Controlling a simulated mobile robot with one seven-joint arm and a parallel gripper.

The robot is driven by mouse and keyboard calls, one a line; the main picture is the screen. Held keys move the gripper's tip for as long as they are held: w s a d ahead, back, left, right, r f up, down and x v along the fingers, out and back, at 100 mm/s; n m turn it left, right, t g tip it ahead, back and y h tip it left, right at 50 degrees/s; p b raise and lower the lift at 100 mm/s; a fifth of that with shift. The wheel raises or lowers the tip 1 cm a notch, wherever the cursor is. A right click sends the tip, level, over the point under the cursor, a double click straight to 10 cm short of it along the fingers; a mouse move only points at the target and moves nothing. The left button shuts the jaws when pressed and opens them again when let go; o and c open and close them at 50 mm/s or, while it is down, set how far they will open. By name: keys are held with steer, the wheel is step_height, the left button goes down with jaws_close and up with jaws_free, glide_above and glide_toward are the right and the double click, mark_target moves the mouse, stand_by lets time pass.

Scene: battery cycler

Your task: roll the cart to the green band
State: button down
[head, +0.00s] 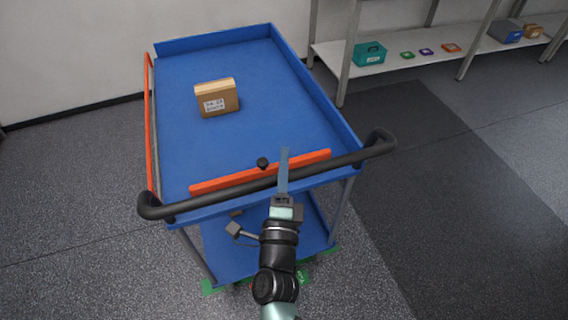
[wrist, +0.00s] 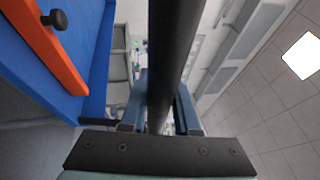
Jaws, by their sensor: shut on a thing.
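The blue cart (head: 180,130) stands in front of me, its long side running away toward the back wall. Its black push handle (head: 220,196) spans the near end, and the handle also crosses the wrist view (wrist: 174,45). My gripper (head: 283,172) is shut on this handle, right of its middle; in the wrist view the two fingers (wrist: 158,105) lie on either side of the bar. Green marking (head: 303,277) shows on the floor at the cart's near end, partly hidden by the lower shelf and my arm; another piece of it shows at the left.
A cardboard box (head: 217,98) sits on the cart's top tray. An orange bar (head: 215,184) with a black knob (head: 262,162) lies along the tray's near edge. A shelf rack (head: 390,62) with a teal box (head: 369,54) stands at the back right. Floor at both sides is clear.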

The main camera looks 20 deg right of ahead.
steer(key=c, duration=0.7)
jaws_free()
steer(key=shift+w, duration=0.1)
steer(key=shift+o, duration=0.2)
steer(key=b+v, duration=0.1)
steer(key=v, duration=1.2)
steer(key=shift+b, duration=0.4)
steer(key=shift+f, duration=0.1)
